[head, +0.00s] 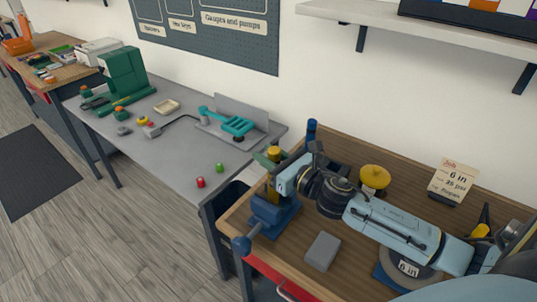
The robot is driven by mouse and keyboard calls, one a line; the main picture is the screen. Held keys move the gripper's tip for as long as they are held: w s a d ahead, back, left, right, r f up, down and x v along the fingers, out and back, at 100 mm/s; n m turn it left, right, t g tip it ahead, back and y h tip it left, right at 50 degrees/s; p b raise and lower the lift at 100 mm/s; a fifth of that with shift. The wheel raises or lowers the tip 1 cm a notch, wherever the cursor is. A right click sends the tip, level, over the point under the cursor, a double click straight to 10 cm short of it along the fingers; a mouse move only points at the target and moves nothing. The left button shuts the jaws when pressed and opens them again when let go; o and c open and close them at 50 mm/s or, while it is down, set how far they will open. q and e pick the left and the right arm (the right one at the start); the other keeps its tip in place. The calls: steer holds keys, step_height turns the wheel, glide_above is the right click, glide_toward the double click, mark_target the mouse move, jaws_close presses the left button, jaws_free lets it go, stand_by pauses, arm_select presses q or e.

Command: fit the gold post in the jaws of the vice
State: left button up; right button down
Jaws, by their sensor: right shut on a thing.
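The blue vice (274,218) is at the front left corner of the wooden bench, its round-ended handle pointing to the lower left. The gold post (272,189) stands about upright at the vice jaws. Its lower end meets the jaws in the picture, but I cannot tell whether it is between them or just above. My right gripper (278,172) comes in from the right and is shut on the post, hiding part of its middle. My left gripper is not in view.
A grey block (322,251) lies right of the vice. A yellow round-topped thing (374,178) and a job card (453,181) stand behind my right arm. A dark blue bottle-like thing (311,131) stands at the back. The grey table (180,160) adjoins on the left.

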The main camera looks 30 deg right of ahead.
steer(key=shift+f+b, duration=0.9)
steer(key=shift+f, duration=0.15)
steer(key=c, duration=1.1)
jaws_free()
steer(key=shift+c, duration=0.2)
steer(key=shift+o, duration=0.6)
steer(key=shift+f, duration=0.1)
steer(key=b+v, duration=0.2)
steer(key=v, duration=1.1)
steer(key=shift+s, duration=0.2)
